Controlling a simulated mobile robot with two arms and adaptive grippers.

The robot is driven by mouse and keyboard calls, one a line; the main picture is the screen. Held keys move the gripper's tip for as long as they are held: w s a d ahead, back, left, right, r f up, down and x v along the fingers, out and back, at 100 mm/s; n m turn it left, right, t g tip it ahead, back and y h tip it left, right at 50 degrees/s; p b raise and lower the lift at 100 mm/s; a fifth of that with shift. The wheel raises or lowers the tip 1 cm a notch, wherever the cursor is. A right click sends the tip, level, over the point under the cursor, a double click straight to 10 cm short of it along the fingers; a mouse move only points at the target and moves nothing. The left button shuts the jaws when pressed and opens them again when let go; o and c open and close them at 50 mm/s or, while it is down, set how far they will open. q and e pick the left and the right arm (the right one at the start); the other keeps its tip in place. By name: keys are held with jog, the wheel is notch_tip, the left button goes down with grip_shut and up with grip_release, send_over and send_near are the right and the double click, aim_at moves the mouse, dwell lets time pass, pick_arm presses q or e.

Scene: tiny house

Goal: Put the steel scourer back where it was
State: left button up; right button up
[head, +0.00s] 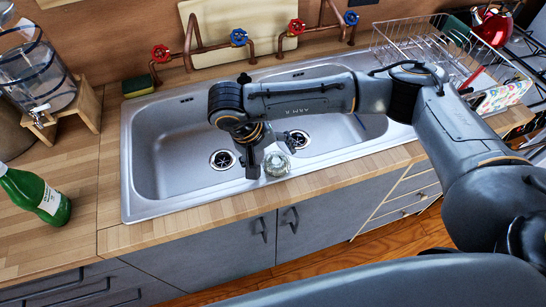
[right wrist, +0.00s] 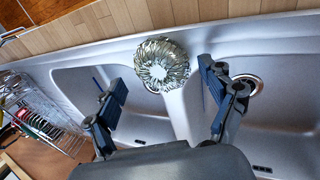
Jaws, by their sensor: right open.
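The steel scourer (head: 277,164), a round silvery coil, sits at the front end of the divider between the two sink basins. It also shows whole in the right wrist view (right wrist: 162,65), at the top centre. My right gripper (head: 270,158) reaches over the sink from the right and is open. In the right wrist view its two fingers (right wrist: 160,80) are spread to either side of the scourer's line, with clear gaps. I see no finger touching the scourer. My left gripper is not in view.
The steel double sink (head: 170,195) is set in a wooden counter. Copper taps (head: 215,47) and a board stand behind it. A green sponge (head: 138,86) lies at the back left. A green bottle (head: 35,196) stands left, a wire dish rack (head: 430,50) back right.

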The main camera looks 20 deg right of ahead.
jog(key=b+v, duration=0.3)
jog(key=v, duration=0.8)
jog(key=shift+a, duration=0.1)
